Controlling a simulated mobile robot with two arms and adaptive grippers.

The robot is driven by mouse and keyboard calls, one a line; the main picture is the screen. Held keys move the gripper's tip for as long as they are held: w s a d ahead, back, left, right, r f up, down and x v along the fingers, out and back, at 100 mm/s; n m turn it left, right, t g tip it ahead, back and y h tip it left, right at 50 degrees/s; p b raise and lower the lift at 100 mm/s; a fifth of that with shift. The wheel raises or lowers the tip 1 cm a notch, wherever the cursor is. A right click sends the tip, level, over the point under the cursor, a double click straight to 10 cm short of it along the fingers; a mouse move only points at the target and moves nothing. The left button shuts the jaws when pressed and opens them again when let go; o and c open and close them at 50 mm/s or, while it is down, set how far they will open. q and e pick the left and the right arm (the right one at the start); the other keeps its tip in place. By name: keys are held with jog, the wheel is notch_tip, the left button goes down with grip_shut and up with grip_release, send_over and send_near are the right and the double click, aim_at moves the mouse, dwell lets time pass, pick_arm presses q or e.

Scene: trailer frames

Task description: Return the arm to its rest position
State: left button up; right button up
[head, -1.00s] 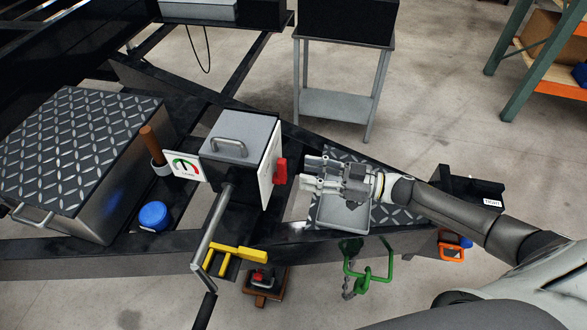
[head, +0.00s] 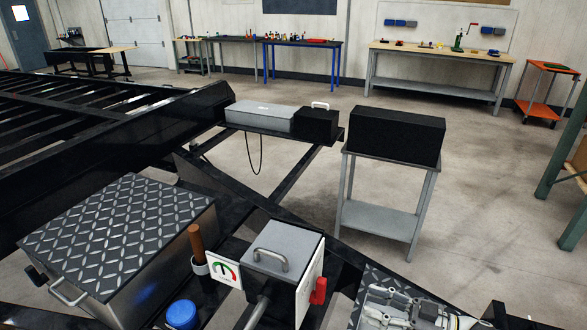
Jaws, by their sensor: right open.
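My right gripper (head: 392,298) shows at the bottom edge of the head view, right of the grey box with a handle (head: 283,252). Its fingers are apart and nothing shows between them. It is over a diamond-plate surface (head: 372,275) on the trailer frame. Most of my right arm is below the picture's edge. My left gripper is not in the picture.
A red lever (head: 318,290) is on the grey box's right side, close to my gripper. A large diamond-plate toolbox (head: 118,230), a blue cap (head: 182,314) and a brown-handled tool (head: 197,243) are to the left. A grey stand (head: 380,217) carries a black box (head: 394,136).

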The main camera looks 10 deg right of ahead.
jog(key=w+a+f+m+t+h, duration=0.1)
jog(key=a+f+m+t+h, duration=0.2)
jog(key=a+f+m+h, duration=0.5)
jog(key=s+d+r+m+g+h, duration=0.15)
jog(key=s+g+h, duration=0.7)
jog(key=s, duration=1.35)
notch_tip(320, 180, down, 26)
jog(key=r+g+y, duration=0.1)
jog(key=g+y, duration=0.1)
jog(key=s+d+f+g, duration=0.1)
jog(key=s+d+f, duration=0.2)
jog(key=s+f, duration=1.4)
jog(key=shift+s+f+n, duration=0.3)
jog(key=shift+s+n, duration=0.05)
jog(key=shift+s, duration=0.15)
